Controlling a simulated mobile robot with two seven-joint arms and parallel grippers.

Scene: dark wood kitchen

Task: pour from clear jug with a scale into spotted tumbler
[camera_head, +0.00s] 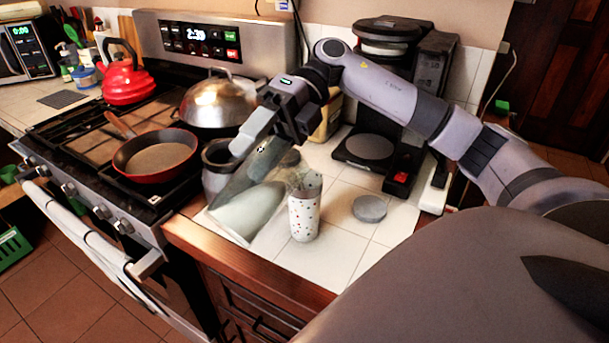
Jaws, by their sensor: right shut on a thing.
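The clear jug (243,212) is held tilted above the white tiled counter, left of the spotted tumbler. It is see-through, and a pale content shows in its lower part. Its scale cannot be made out. The spotted tumbler (304,216) stands upright on the counter, white with small coloured spots. The jug's upper right end is close to the tumbler's rim; whether they touch I cannot tell. My right gripper (262,143) is shut on the jug, up and to the left of the tumbler. My left gripper is not in view.
A grey round lid (369,208) lies right of the tumbler. A dark grey canister (217,169) stands behind the jug. The stove at left holds a red pan (155,155), a domed metal pot (220,101) and a red kettle (122,80).

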